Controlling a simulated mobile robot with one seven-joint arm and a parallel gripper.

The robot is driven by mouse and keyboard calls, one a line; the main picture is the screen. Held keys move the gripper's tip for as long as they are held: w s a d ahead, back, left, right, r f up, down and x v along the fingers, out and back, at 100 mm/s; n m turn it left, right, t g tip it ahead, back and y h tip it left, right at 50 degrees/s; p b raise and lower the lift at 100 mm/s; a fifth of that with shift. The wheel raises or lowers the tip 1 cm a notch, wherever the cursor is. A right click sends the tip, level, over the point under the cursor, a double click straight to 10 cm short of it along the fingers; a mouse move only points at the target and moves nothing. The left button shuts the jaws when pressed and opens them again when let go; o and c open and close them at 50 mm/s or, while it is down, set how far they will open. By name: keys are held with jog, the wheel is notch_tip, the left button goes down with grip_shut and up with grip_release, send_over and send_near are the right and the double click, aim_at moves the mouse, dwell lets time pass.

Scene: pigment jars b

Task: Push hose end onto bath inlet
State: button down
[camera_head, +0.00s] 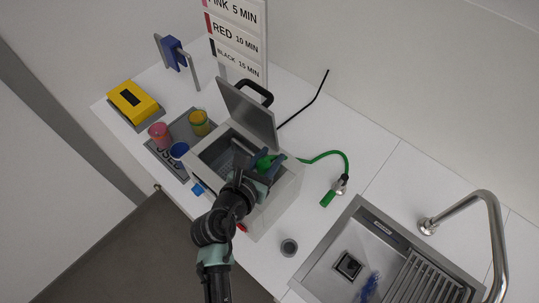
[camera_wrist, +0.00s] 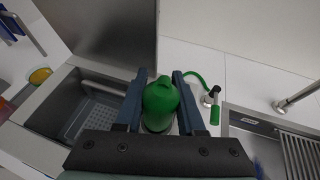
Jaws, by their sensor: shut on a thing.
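The bath is a grey box (camera_head: 275,211) with its lid (camera_head: 250,112) standing open; its basin (camera_wrist: 88,112) also shows in the wrist view. The green hose (camera_head: 324,154) runs from a small valve fitting (camera_head: 341,185) on the counter to the bath's right side. My gripper (camera_head: 264,169) is above the bath's right part. In the wrist view its two blue fingers are shut on the green hose end (camera_wrist: 160,103), one finger on each side. I cannot make out the bath inlet, so I cannot tell whether the hose end touches it.
A sink (camera_head: 350,225) with a curved tap (camera_head: 490,215) lies to the right. Left of the bath are a tray with coloured jars (camera_head: 159,134) and a yellow box (camera_head: 133,101). A sign (camera_head: 237,42) stands behind.

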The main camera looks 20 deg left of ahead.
jog(key=shift+f, duration=0.25)
jog(key=shift+c, duration=2.2)
grip_release()
jog(key=b+v, duration=0.2)
jog(key=v, duration=1.1)
jog(key=shift+b, duration=0.4)
